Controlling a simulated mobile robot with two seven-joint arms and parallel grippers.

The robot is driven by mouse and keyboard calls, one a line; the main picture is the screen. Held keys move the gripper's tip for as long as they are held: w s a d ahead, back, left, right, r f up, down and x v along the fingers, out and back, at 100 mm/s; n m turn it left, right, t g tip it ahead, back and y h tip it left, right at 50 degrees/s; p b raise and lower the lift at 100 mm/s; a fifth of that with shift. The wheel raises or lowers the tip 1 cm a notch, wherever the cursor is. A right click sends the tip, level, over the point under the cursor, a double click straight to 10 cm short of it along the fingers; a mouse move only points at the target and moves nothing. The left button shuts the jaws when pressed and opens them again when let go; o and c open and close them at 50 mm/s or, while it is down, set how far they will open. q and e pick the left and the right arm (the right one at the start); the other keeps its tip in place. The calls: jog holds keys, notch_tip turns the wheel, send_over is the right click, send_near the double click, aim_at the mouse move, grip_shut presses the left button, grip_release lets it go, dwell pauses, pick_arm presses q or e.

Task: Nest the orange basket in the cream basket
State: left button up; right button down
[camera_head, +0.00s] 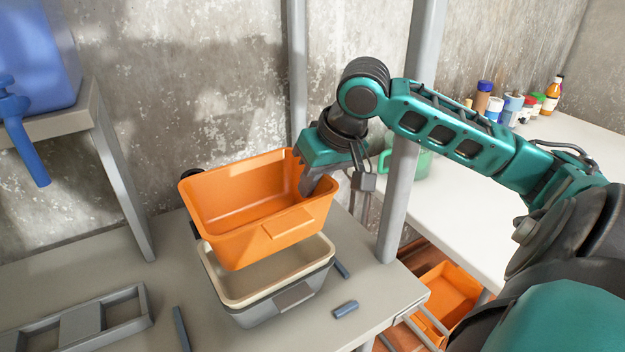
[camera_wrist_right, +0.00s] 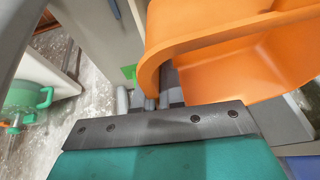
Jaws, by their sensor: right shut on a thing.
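The orange basket (camera_head: 250,218) is held up in the air, slightly tilted, and it looks empty. My right gripper (camera_head: 310,182) is shut on its right wall near the back corner. In the right wrist view the orange basket (camera_wrist_right: 235,65) fills the upper right, with its rim at the gripper (camera_wrist_right: 160,95). The cream basket (camera_head: 290,283) is below it, seated in a grey basket (camera_head: 285,306) on the table. The orange basket hides the cream basket's back part. There appears to be a gap between them at the front. My left gripper is out of view.
A grey divided tray (camera_head: 80,323) lies on the table (camera_head: 390,298) at the left. A small blue-grey block (camera_head: 345,309) lies right of the baskets. A grey post (camera_head: 405,180) stands close to my right arm. Another orange bin (camera_head: 447,292) is lower right.

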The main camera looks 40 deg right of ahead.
jog(key=shift+r+p, duration=0.15)
jog(key=shift+p, duration=0.35)
jog(key=b, duration=0.3)
send_over(314, 239)
jog(key=shift+w+d+f, duration=0.1)
jog(key=shift+w+f, duration=0.05)
jog(key=shift+f, duration=1.6)
jog(key=shift+w+f, duration=0.1)
jog(key=shift+f, duration=2.15)
jog(key=shift+s+f, duration=0.25)
jog(key=shift+f, duration=0.3)
jog(key=c, duration=1.2)
grip_release()
jog(key=shift+f, duration=0.1)
jog(key=shift+o, duration=0.2)
jog(key=shift+s+r, duration=0.15)
jog(key=shift+r, duration=0.25)
jog(key=a+p+v, duration=0.1)
jog(key=p+v, duration=0.2)
jog(key=v, duration=1)
jog(key=shift+w+d+r, duration=0.2)
jog(key=shift+w+d, duration=0.15)
jog(key=shift+d, duration=0.05)
